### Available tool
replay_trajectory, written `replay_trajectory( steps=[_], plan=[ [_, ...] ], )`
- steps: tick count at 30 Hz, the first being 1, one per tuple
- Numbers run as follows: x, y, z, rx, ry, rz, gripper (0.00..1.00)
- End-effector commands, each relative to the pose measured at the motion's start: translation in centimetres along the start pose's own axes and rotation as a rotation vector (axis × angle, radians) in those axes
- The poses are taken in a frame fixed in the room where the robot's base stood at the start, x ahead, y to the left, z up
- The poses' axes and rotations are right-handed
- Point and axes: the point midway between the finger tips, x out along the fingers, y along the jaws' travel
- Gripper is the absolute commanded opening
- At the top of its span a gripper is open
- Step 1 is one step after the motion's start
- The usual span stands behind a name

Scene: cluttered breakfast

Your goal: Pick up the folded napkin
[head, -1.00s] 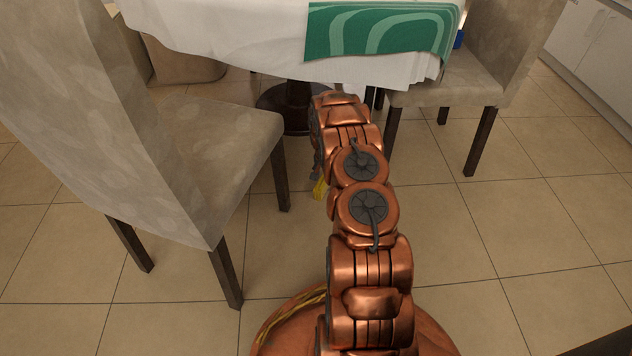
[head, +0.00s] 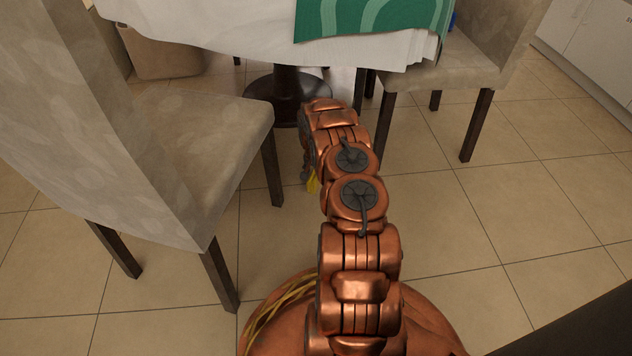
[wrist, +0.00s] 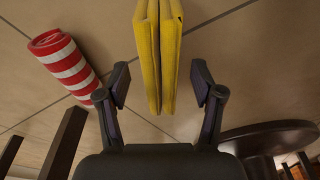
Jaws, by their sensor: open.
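A yellow folded piece (wrist: 158,50), which looks like the folded napkin, shows in the wrist view as two upright layers seen edge-on. Its lower end reaches between the fingers of my gripper (wrist: 161,84). My gripper is open, with a gap visible on each side of the yellow piece, and neither finger appears to touch it. In the head view only a small yellow patch (head: 312,184) shows low beside my arm. My arm hides most of the gripper there.
A red-and-white striped roll (wrist: 66,63) lies on the tiled floor in the wrist view. A grey chair (head: 150,130) stands left of my arm and another chair (head: 450,75) right. The table (head: 200,35) with white cloth is ahead, on a dark pedestal (head: 285,90). Floor at right is open.

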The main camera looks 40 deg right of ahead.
Motion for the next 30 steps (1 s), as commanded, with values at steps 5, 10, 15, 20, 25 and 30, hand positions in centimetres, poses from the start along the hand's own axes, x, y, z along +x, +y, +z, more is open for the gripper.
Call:
replay_trajectory(
  steps=[5,10,15,20,25,30],
  plan=[
    [0.64,-0.14,-0.05,-0.001,0.002,-0.001,0.67],
    [0.57,-0.17,-0.01,-0.002,0.002,-0.001,0.62],
    [0.58,-0.19,0.02,-0.002,0.001,-0.001,0.45],
    [0.58,-0.20,0.04,-0.003,0.001,0.000,0.28],
    [0.60,-0.18,0.05,-0.003,0.001,0.000,0.10],
    [0.60,-0.18,0.05,-0.003,0.001,0.000,0.07]
  ],
)
